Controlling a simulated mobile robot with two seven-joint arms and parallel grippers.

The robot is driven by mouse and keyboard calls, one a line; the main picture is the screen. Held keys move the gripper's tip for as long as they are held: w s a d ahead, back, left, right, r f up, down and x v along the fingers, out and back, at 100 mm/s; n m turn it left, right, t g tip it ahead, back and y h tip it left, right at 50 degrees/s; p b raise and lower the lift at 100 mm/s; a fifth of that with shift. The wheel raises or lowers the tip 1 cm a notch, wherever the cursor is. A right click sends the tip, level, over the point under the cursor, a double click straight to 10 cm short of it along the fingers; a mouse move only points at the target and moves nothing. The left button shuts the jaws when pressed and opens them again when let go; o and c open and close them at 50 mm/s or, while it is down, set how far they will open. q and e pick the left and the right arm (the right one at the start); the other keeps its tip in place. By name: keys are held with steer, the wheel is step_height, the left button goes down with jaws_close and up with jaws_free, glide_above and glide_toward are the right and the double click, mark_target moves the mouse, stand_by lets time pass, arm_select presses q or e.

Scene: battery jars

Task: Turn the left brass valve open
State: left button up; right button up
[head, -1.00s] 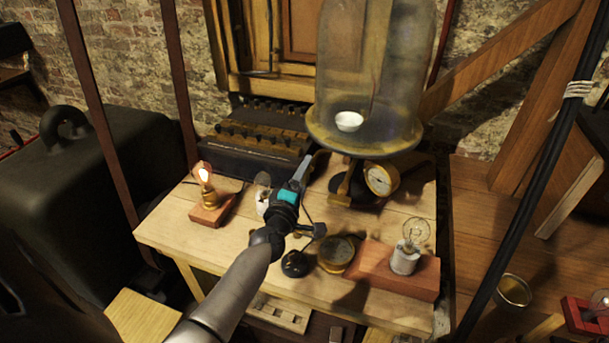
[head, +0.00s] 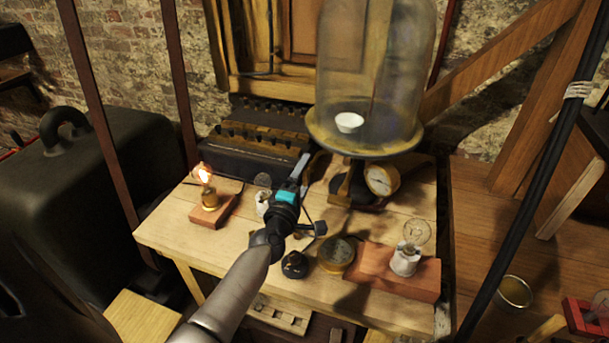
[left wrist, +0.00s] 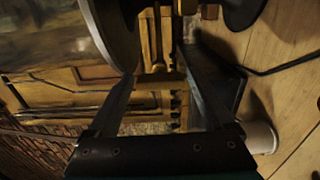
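My left gripper (head: 303,168) reaches over the table to the left side of the bell jar stand. In the left wrist view its two fingers (left wrist: 165,92) are apart, with nothing visibly clamped between them. A brass, T-shaped part (left wrist: 158,76), which looks like the left valve, shows in the gap between the fingers. I cannot tell whether the fingers touch it. In the head view the left valve is mostly hidden by my gripper. The glass bell jar (head: 372,75) stands on its round plate above, with a white cup inside. My right gripper is not in view.
A round gauge (head: 382,180) sits under the jar plate. A lit bulb on a block (head: 211,204), a brass dial (head: 337,254) and an unlit bulb (head: 411,245) stand on the table. A dark battery box (head: 255,150) is behind. The table's left front (head: 175,235) is clear.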

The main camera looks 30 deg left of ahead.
arm_select(q)
steer(key=shift+o, duration=0.5)
steer(key=shift+s+d, duration=0.1)
steer(key=shift+s, duration=0.1)
steer(key=v, duration=1.4)
steer(key=shift+s, duration=0.4)
